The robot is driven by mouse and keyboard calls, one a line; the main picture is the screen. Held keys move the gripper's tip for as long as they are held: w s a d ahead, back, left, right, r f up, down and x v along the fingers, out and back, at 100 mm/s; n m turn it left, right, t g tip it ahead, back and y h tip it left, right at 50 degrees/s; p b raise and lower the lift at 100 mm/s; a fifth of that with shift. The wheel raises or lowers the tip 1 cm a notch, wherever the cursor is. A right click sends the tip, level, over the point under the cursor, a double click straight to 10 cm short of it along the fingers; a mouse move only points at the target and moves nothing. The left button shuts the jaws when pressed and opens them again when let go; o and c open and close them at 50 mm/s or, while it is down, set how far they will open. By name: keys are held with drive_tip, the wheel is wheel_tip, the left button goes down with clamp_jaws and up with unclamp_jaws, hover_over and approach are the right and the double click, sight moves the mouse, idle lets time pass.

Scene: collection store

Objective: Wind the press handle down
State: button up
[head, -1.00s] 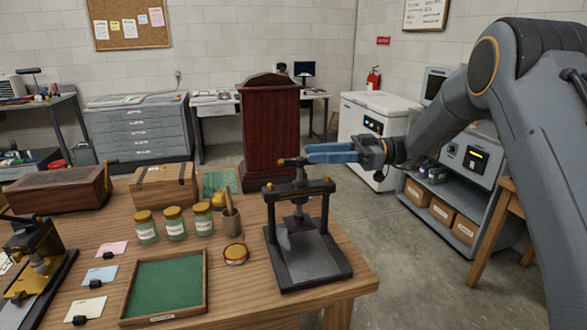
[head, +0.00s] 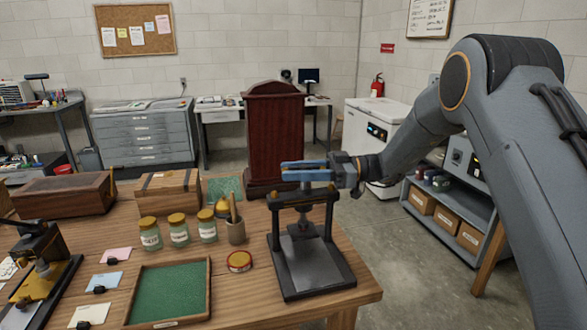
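The press (head: 312,270) is a small black frame with two posts and a flat bed, standing at the right front of the wooden table. Brass nuts cap its posts, and a screw (head: 304,214) runs down through its crossbar. My gripper (head: 284,170) comes in from the right, at the top of the press above the crossbar. Its two blue fingers point left with a gap between them. The press handle at the top of the screw is mostly hidden by the fingers. I cannot tell whether they touch it.
A dark red cabinet (head: 274,135) stands behind.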

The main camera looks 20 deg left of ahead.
sight(294, 169)
clamp_jaws()
drive_tip(key=shift+a+m+t, duration=0.1)
drive_tip(key=shift+m+t, duration=0.2)
drive_tip(key=shift+t, duration=0.2)
drive_tip(key=m+t+b, duration=0.1)
drive_tip(key=t, duration=0.1)
drive_tip(key=m+t+y+b, duration=0.1)
drive_tip(key=m+t+b, duration=0.1)
drive_tip(key=t, duration=0.1)
drive_tip(key=shift+w+a+f, duration=0.1)
drive_tip(key=shift+w, duration=0.3)
drive_tip(key=m+t+b, duration=0.1)
drive_tip(key=t+b, duration=0.1)
drive_tip(key=m+t+b, duration=0.1)
drive_tip(key=t+b, duration=0.1)
drive_tip(key=shift+w+m, duration=0.3)
drive_tip(key=shift+m, duration=0.1)
drive_tip(key=shift+w+r+m+t+b, duration=0.15)
drive_tip(key=shift+m+t+b, duration=0.35)
drive_tip(key=shift+b, duration=0.45)
drive_tip(key=shift+w+r+m+t+b, duration=0.1)
drive_tip(key=shift+m+t+b, duration=0.2)
drive_tip(key=shift+t+b, duration=0.55)
drive_tip(key=t+h+b, duration=0.1)
drive_tip(key=b, duration=0.3)
drive_tip(key=shift+w+m, duration=0.15)
drive_tip(key=shift+m, duration=0.25)
